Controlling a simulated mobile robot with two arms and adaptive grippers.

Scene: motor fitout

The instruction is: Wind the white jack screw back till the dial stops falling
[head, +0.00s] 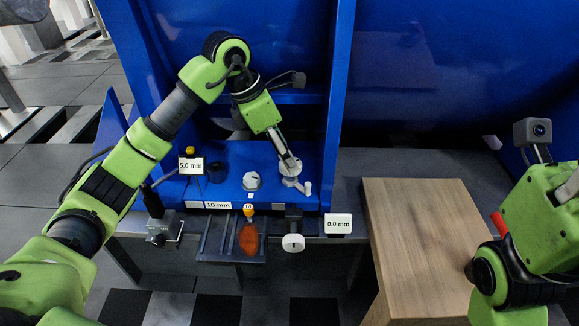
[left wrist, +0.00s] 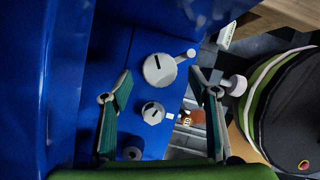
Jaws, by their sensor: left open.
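A white round knob with a dark slot (head: 293,242) sits on a black block at the bench's front edge, next to a white readout (head: 338,224) showing 0.0 mm. A white crank (head: 305,188) and a smaller white slotted knob (head: 252,181) stand on the blue bed; the crank's slotted hub (left wrist: 158,69) and the small knob (left wrist: 153,113) show in the left wrist view. I cannot tell which knob is the jack screw. My right gripper's fingers are not visible.
Another readout (head: 190,165) shows 5.0 mm. A slotted dark tray (head: 215,246) holds an orange item (head: 249,238). A wooden tabletop (head: 420,235) is bare at right.

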